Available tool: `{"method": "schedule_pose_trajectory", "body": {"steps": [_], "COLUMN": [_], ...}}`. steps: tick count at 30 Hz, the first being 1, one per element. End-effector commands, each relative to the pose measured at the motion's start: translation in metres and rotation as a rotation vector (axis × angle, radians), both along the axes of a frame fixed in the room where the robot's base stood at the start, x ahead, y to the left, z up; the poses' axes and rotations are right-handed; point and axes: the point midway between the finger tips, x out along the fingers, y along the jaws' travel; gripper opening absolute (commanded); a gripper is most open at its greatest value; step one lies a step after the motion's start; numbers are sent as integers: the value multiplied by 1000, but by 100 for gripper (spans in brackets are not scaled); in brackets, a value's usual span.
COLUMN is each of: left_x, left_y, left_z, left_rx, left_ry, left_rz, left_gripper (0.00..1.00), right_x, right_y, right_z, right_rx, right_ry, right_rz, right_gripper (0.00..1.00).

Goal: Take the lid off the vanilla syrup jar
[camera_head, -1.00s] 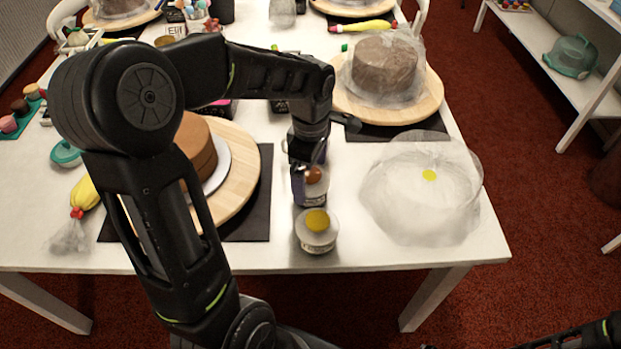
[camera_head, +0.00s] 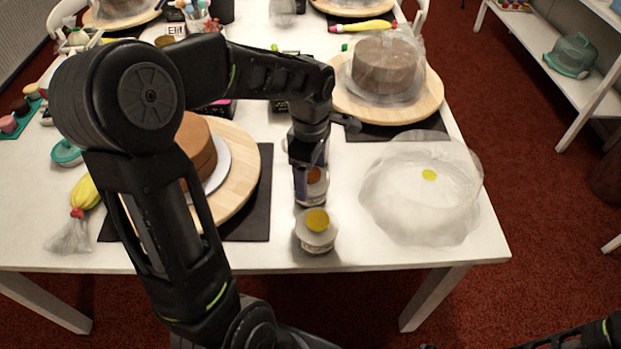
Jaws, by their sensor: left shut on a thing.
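My left gripper (camera_head: 309,185) points down at a small jar (camera_head: 312,198) with a brown-orange disc on its top, near the table's front edge. Its purple-sided fingers are shut at the jar's top and hide part of it; the lid appears to be between them. A second small jar (camera_head: 317,242) with a yellow disc on its pale lid (camera_head: 317,221) stands just in front, apart from the fingers. I cannot read either label, so I cannot tell which is vanilla syrup. My right gripper is not in view; only part of that arm shows at the lower right.
A cake on a wooden turntable (camera_head: 240,185) stands left, partly behind my arm. A covered cake on another turntable (camera_head: 425,105) is behind. A yellow piping bag (camera_head: 84,195) lies far left.

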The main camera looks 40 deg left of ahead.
Motion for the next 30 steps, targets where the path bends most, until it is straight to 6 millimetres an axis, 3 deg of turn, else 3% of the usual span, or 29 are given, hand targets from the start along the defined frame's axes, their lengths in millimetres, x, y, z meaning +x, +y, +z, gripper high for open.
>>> {"method": "schedule_pose_trajectory", "body": {"steps": [10,22,30], "left_x": [0,1,1], "left_y": [0,0,0], "left_z": [0,5,33], "left_rx": [0,0,1], "left_ry": [0,-2,-5], "left_rz": [0,0,0], "left_gripper": [42,42,42], "right_x": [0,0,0], "right_y": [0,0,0], "right_z": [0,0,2], "right_rx": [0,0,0], "right_ry": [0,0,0], "right_rz": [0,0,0], "right_gripper": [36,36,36]}}
